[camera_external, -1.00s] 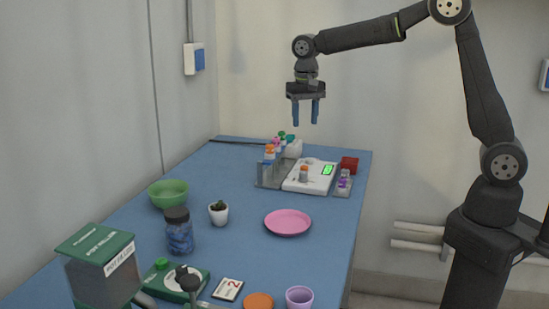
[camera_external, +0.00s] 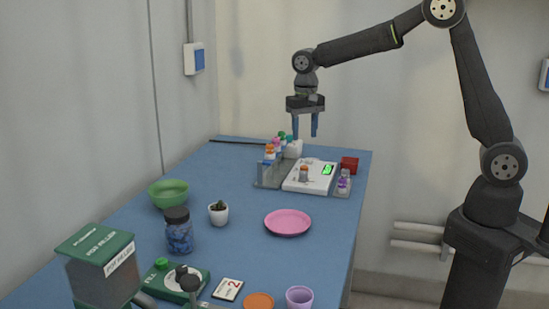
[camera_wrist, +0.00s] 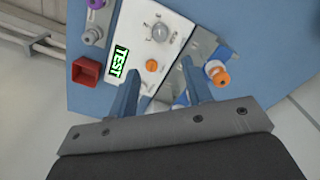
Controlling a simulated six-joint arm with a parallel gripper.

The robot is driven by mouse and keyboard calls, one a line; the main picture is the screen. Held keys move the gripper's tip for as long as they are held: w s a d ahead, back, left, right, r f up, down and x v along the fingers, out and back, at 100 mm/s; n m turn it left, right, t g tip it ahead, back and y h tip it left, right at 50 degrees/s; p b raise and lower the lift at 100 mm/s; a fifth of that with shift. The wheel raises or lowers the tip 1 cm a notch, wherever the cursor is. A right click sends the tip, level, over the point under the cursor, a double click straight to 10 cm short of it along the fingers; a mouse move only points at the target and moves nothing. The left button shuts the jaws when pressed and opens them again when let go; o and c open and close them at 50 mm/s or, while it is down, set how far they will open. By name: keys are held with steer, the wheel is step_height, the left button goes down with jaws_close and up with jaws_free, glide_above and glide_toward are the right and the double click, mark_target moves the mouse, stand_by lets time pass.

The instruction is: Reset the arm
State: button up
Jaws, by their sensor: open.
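My gripper (camera_external: 304,125) is open and empty. In the external view it hangs pointing down above the far end of the blue table (camera_external: 245,190), clear of the things below. In the wrist view the two blue fingers (camera_wrist: 161,93) stand apart over a white device (camera_external: 310,176) with a green display reading TEST.
A metal rack (camera_external: 272,175) with several capped vials stands left of the device.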

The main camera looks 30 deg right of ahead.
mark_target(304, 172)
step_height(304, 172, down, 13)
steer(key=shift+r, duration=0.1)
stand_by(0.5)
step_height(304, 172, up, 17)
step_height(304, 172, down, 18)
steer(key=shift+r, duration=0.25)
steer(key=shift+r+n, duration=0.25)
steer(key=shift+n, duration=0.65)
steer(key=n, duration=1.1)
steer(key=shift+n, duration=2.6)
